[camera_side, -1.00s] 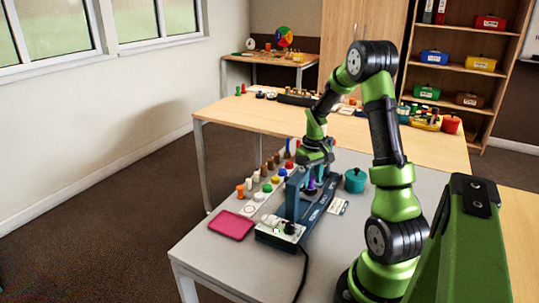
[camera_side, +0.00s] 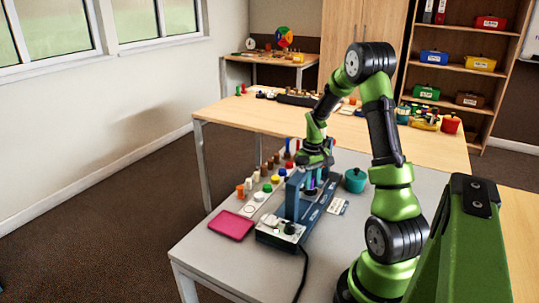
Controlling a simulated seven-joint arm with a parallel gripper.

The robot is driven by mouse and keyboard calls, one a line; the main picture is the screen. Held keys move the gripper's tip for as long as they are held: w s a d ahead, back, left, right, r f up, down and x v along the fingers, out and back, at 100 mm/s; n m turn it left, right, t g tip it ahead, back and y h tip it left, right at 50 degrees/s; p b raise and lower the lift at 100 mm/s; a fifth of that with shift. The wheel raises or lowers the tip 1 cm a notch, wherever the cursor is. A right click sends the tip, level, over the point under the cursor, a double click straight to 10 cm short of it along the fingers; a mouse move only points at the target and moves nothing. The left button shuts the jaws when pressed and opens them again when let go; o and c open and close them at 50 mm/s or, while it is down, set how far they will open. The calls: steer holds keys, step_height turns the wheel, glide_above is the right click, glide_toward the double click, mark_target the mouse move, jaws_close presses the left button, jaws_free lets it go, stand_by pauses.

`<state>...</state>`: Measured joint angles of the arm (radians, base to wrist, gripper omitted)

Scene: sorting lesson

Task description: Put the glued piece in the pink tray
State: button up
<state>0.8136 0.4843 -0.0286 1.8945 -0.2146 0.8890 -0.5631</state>
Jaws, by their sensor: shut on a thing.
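The pink tray (camera_side: 231,225) lies flat and empty on the near left of the grey table. My gripper (camera_side: 313,182) points down over the dark blue machine (camera_side: 319,211) in the middle of the table. It is shut on a small purple piece (camera_side: 311,181), which stands upright at the machine. The machine's upright post partly hides the fingers and the piece's lower part. I cannot tell whether the purple piece is made of glued parts, or whether it still rests on the machine.
A pale control box (camera_side: 281,230) with a black cable stands right of the tray. Several coloured pegs and caps (camera_side: 266,188) stand in rows behind the tray. A teal pot (camera_side: 355,181) and a small card (camera_side: 338,206) lie right of the machine. Wooden tables stand behind.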

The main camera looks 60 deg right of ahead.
steer(key=shift+r, duration=3.25)
steer(key=w+n, duration=0.6)
steer(key=w, duration=1.2)
steer(key=shift+a, duration=12.55)
steer(key=shift+w+f, duration=0.1)
steer(key=shift+f, duration=3.75)
steer(key=shift+f, duration=0.3)
